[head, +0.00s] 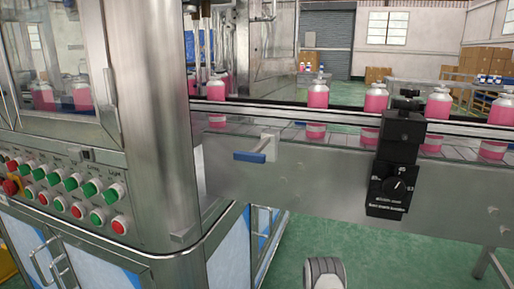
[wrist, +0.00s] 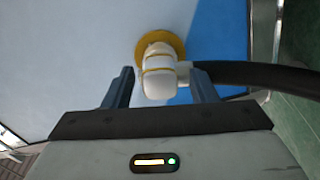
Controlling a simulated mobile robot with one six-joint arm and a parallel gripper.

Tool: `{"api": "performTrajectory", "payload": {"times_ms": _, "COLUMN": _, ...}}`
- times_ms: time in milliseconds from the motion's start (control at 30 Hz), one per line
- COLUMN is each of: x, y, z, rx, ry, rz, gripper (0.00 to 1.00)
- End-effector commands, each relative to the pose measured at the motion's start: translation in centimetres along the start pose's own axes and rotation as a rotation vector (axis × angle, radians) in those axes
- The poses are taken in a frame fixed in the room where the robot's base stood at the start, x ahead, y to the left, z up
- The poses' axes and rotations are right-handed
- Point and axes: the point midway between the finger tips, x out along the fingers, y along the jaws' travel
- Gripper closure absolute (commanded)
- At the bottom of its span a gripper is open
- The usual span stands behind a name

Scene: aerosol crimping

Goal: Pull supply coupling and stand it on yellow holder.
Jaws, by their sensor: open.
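In the wrist view, the white supply coupling (wrist: 158,84) with a yellow band sits between the two dark fingers of my gripper (wrist: 160,85). The fingers are open, one on each side of it; I cannot tell whether either touches it. Behind the coupling is a round yellow piece (wrist: 152,42) against a blue and pale panel. The coupling appears to be against this piece. A black hose (wrist: 255,75) runs from the coupling to the right. I cannot make out a separate yellow holder in either view. The head view does not show the coupling.
In the head view, a conveyor (head: 330,165) carries pink bottles (head: 318,95) past a steel machine with a button panel (head: 65,190). A black control box (head: 395,165) hangs on the conveyor's front. Green floor (head: 380,255) lies open below.

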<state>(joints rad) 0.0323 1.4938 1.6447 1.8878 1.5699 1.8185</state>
Motion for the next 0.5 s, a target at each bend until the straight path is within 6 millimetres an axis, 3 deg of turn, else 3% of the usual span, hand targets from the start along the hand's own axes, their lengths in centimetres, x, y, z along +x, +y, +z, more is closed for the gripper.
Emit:
{"api": "performTrajectory", "payload": {"times_ms": 200, "x": 0.02, "y": -0.01, "z": -0.02, "rx": 0.0, "ry": 0.0, "rz": 0.0, "gripper": 0.49}}
{"api": "performTrajectory", "payload": {"times_ms": 500, "x": 0.04, "y": -0.02, "z": -0.04, "rx": 0.0, "ry": 0.001, "rz": 0.0, "gripper": 0.74}}
